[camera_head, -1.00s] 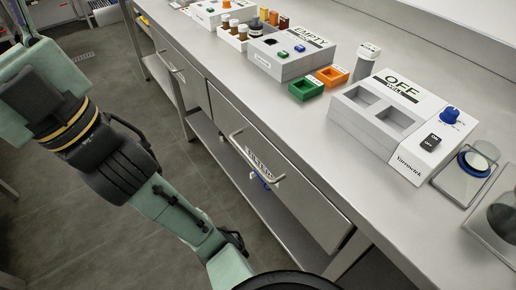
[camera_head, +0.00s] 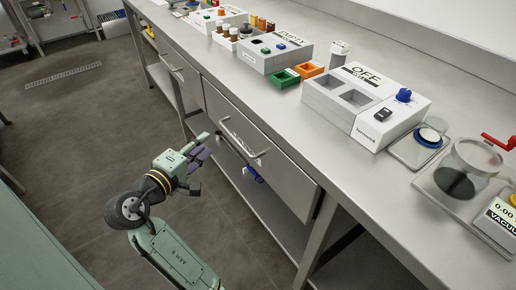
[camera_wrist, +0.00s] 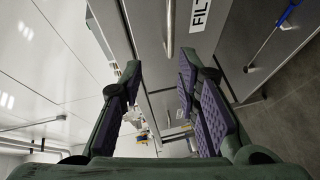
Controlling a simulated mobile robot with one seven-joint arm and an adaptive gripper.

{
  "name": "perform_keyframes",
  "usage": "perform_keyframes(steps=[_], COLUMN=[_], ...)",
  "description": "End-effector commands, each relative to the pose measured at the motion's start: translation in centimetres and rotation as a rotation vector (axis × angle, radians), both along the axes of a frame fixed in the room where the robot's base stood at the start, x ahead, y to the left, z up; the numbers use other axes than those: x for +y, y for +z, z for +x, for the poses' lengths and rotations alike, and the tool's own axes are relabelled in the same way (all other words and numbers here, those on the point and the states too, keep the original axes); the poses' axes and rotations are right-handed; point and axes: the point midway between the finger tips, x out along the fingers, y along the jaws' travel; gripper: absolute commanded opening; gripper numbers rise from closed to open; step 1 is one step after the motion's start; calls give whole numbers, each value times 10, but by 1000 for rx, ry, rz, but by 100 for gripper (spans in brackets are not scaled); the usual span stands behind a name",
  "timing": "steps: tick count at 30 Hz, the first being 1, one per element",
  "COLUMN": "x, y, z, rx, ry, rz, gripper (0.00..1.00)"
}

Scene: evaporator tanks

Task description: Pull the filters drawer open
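The filters drawer (camera_head: 285,178) is under the steel counter and looks shut, its front flush with the frame. Its bar handle (camera_head: 246,144) stands out from the front near a white label. In the wrist view the handle (camera_wrist: 170,32) is ahead, just beyond my fingers, beside the label (camera_wrist: 200,14), which reads "FILT" before it is cut off. My gripper (camera_head: 204,162) is left of the drawer front, apart from the handle. In the wrist view my gripper (camera_wrist: 160,75) is open, with purple pads and nothing between them.
A second drawer handle (camera_head: 172,67) is farther left. A blue-handled tool (camera_head: 254,174) shows below the filters drawer. The counter (camera_head: 240,86) carries an OFF well box (camera_head: 368,104), an EMPTY box (camera_head: 274,52), coloured trays and bottles. The floor (camera_head: 80,125) in front is clear.

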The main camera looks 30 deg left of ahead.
Motion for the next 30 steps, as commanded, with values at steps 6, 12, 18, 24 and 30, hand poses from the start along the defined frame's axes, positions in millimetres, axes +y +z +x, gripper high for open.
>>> perform_keyframes(steps=[6,12,18,24,30], x=[-20,-20,-19,-18,-18], y=[-18,-23,-29,-34,-36], z=[1,33,70,94,101], rx=[16,17,16,15,16], ry=[-92,-93,-90,-87,-87], rz=[-87,-86,-84,-82,-80], gripper=[30,30,30,30,30])
